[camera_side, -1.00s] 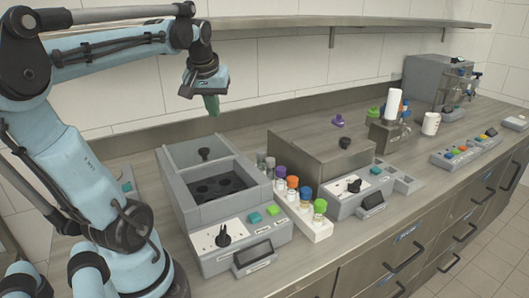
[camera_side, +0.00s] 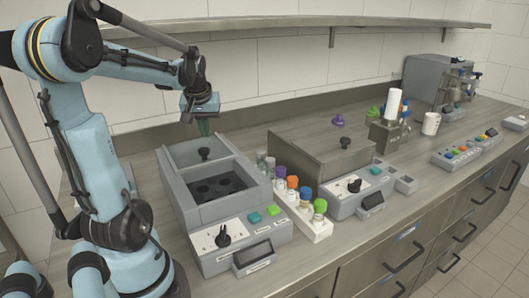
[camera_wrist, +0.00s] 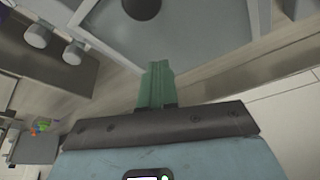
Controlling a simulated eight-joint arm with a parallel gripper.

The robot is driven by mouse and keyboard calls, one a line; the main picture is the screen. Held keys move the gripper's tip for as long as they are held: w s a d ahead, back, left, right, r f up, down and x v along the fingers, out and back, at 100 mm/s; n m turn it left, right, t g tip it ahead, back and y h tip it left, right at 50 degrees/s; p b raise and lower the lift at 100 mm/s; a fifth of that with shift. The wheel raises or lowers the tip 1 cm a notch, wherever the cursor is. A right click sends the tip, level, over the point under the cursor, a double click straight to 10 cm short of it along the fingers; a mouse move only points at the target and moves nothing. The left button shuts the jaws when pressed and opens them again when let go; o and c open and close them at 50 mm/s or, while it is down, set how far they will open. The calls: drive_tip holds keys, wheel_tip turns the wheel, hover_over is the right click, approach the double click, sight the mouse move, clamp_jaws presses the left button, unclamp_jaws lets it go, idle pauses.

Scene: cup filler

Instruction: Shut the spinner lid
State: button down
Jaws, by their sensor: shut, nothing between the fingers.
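The spinner appears to be the grey box (camera_side: 182,222) at left in the side view. Its front opening shows a dark rotor (camera_side: 222,187) with several round wells. Its flat grey lid (camera_side: 183,154) lies over the rear part, leaving the front uncovered, and has a black knob (camera_side: 205,154). My gripper (camera_side: 204,130), with green fingers, is shut and empty at the lid's back edge. In the wrist view my fingers (camera_wrist: 158,72) point toward the lid (camera_wrist: 205,28), with the knob (camera_wrist: 142,5) beyond them. I cannot tell whether they touch the lid.
A rack of capped tubes (camera_side: 314,228) stands right of the spinner, beside a second box with a steel lid (camera_side: 310,152). A shelf (camera_side: 270,27) runs along the wall above. A white mug (camera_side: 431,123) and more devices stand farther right.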

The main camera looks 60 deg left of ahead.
drive_tip(key=shift+s+d+f, duration=0.2)
drive_tip(key=shift+s+d, duration=0.1)
drive_tip(key=shift+d, duration=0.25)
drive_tip(key=shift+s+d+f, duration=0.15)
drive_tip(key=shift+s+d, duration=0.1)
drive_tip(key=shift+d, duration=0.35)
drive_tip(key=shift+s+d+f, duration=0.2)
drive_tip(key=shift+s+d, duration=0.1)
drive_tip(key=shift+d, duration=0.25)
drive_tip(key=d, duration=1.5)
drive_tip(key=shift+d, duration=0.25)
drive_tip(key=w+a, duration=0.2)
drive_tip(key=a, duration=0.2)
drive_tip(key=v, duration=1)
drive_tip(key=w+d+f+m+t+h, duration=0.1)
drive_tip(key=w+d+f+m+t, duration=0.1)
drive_tip(key=d+f+m, duration=0.3)
drive_tip(key=w+d+f+m+t+h, duration=0.2)
drive_tip(key=w+d+f+m+t, duration=0.1)
drive_tip(key=d+f+m, duration=0.2)
drive_tip(key=d+m, duration=0.2)
drive_tip(key=d, duration=0.1)
drive_tip(key=shift+w+m+h, duration=0.3)
